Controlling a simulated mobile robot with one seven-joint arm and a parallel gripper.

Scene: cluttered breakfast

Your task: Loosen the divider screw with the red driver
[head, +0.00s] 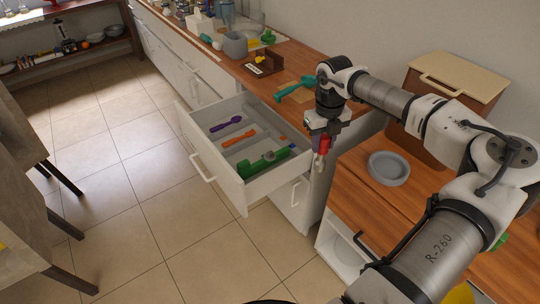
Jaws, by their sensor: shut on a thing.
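My gripper (321,138) is shut on a red-handled thing (324,146), which looks like the red driver, pointing down. It appears just right of the open drawer (216,172) in the picture; I cannot tell its height or exact distance from it. The drawer is pulled out and holds a purple utensil (226,123), an orange utensil (238,138) and a bulky green tool (264,164), lying in separate lanes. Pale dividers seem to run between them. The divider screw is too small to make out from here.
A teal tool (294,90) lies on the wooden counter near my wrist. A grey cup (235,44) and other clutter stand behind. The tiled floor left of the drawer is clear.

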